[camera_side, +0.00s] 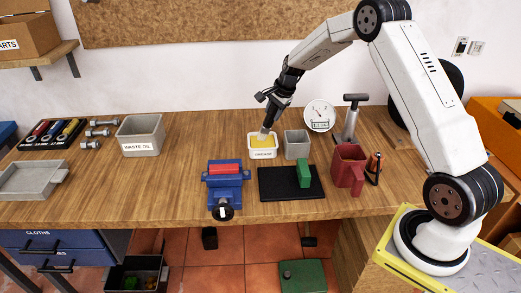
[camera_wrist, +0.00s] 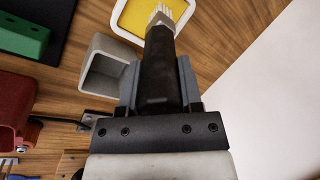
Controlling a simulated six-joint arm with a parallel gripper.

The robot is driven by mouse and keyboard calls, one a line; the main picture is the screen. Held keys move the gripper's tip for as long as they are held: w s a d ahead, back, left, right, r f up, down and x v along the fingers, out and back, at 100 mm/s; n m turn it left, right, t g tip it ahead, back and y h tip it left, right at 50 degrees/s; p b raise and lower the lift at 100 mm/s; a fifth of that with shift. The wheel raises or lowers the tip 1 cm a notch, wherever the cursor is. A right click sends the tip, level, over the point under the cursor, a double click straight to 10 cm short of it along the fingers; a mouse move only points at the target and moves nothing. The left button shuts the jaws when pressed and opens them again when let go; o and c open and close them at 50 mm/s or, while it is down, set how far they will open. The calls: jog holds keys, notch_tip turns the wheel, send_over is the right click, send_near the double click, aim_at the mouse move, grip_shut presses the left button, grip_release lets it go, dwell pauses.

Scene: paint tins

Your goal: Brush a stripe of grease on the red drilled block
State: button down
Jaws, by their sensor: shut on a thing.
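My gripper (camera_side: 275,110) points down over the white grease tub (camera_side: 262,154) and is shut on the black handle of a brush (camera_wrist: 160,75). The brush's pale bristles (camera_side: 263,134) are at the yellow grease (camera_side: 266,143) inside the tub. The wrist view shows the bristles over the yellow grease (camera_wrist: 138,22); I cannot tell how deep they sit. The red block (camera_side: 225,169) lies in the blue vise (camera_side: 225,180), to the left of the tub and nearer the front edge. Its drilled holes are too small to make out.
A grey square pot (camera_side: 297,146) stands right of the tub. A green block (camera_side: 304,174) is on a black mat (camera_side: 278,184), with a red jug (camera_side: 347,170) to its right. A waste oil bin (camera_side: 140,135) stands at the left. Bare bench lies between bin and vise.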

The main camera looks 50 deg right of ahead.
jog(key=shift+f, duration=0.45)
dwell(1.0)
jog(key=shift+r, duration=3.55)
jog(key=shift+a, duration=0.1)
jog(key=s+a+f+n+g+y, duration=0.1)
jog(key=s+a+f+n+g, duration=0.1)
jog(key=s+a+n, duration=0.5)
jog(key=s+a+f+n+g+y, duration=0.1)
jog(key=s+a+f+n+g, duration=0.1)
jog(key=s+a+n, duration=0.6)
jog(key=a+f+n, duration=0.1)
jog(key=a+n, duration=0.1)
jog(key=a, duration=0.3)
jog(key=shift+s+a+f+n+g+y, duration=0.15)
jog(key=shift+a+f+n+g+y, duration=0.15)
jog(key=shift+f+n+g+y, duration=0.1)
jog(key=shift+r, duration=0.1)
